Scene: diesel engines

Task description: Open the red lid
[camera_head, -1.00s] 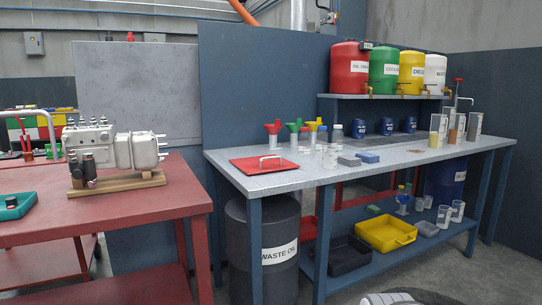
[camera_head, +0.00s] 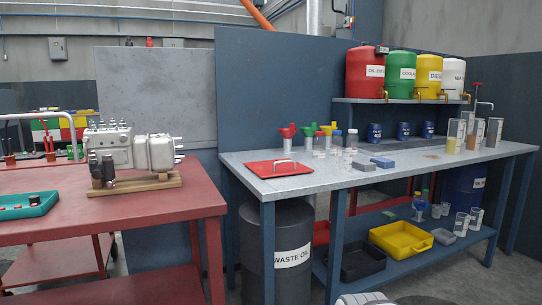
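The red lid (camera_head: 264,170) is a flat red square plate with a pale bar handle (camera_head: 283,164). It lies flat on the left end of the grey workbench top (camera_head: 325,184), above the dark waste oil drum (camera_head: 276,250). No gap shows under the lid. My gripper is not in view. A rounded grey-white shape at the bottom edge may be part of my own body.
A red table (camera_head: 150,206) with a metal engine part on a wooden stand (camera_head: 130,184) stands at the left. Coloured funnels (camera_head: 309,134) and clear cups stand behind the lid. Drums line a shelf (camera_head: 400,101) at the back right. Grey floor is free at the lower right.

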